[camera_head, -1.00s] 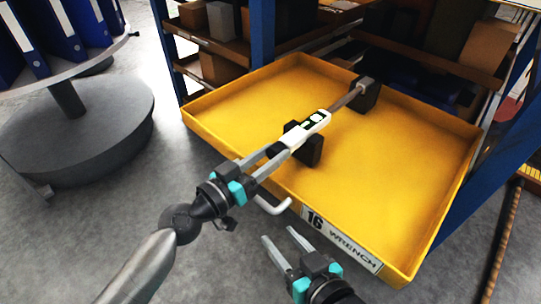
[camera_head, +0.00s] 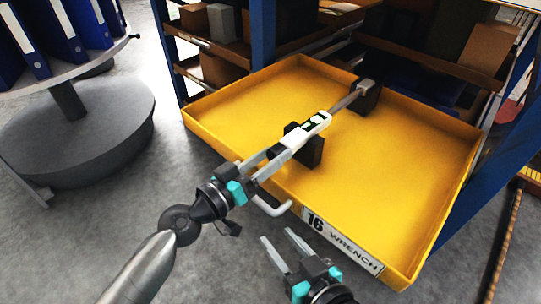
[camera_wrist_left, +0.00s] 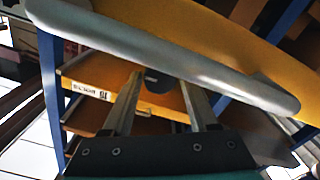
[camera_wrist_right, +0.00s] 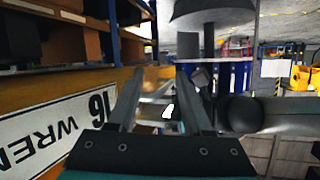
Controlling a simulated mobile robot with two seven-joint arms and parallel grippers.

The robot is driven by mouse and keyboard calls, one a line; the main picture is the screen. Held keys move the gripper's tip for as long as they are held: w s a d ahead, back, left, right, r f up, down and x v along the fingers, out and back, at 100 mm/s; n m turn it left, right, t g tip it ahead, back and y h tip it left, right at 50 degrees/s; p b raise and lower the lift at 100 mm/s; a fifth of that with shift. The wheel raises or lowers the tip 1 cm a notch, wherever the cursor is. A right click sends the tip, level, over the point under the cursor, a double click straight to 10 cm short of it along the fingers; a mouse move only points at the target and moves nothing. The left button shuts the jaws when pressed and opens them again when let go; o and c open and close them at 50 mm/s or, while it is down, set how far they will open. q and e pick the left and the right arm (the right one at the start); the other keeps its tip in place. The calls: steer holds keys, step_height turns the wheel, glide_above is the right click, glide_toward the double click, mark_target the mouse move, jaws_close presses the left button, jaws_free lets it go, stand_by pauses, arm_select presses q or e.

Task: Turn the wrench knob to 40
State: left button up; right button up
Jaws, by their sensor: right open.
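The wrench (camera_head: 313,123) has a white handle with a small dark display, too small to read, and a grey shaft. It rests on two black supports, the near one (camera_head: 311,155) and the far one (camera_head: 368,96), in the yellow drawer. My left gripper (camera_head: 279,153) is at the near end of the handle, its fingers apart on either side of it. They largely hide the knob. In the left wrist view a dark rounded part (camera_wrist_left: 157,80) lies between the fingertips; contact is unclear. My right gripper (camera_head: 276,236) is open and empty before the drawer front.
The yellow drawer (camera_head: 225,103) stands out from a blue-posted rack and bears a "16 WRENCH" label (camera_head: 342,241). Its white handle (camera_head: 273,208) juts out just below my left gripper. A round-based stand with blue binders (camera_head: 62,30) is at the left. Grey floor is clear between.

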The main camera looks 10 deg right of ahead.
arm_select(q)
steer(key=shift+o, duration=1.1)
arm_select(e)
steer(key=shift+f, duration=0.1)
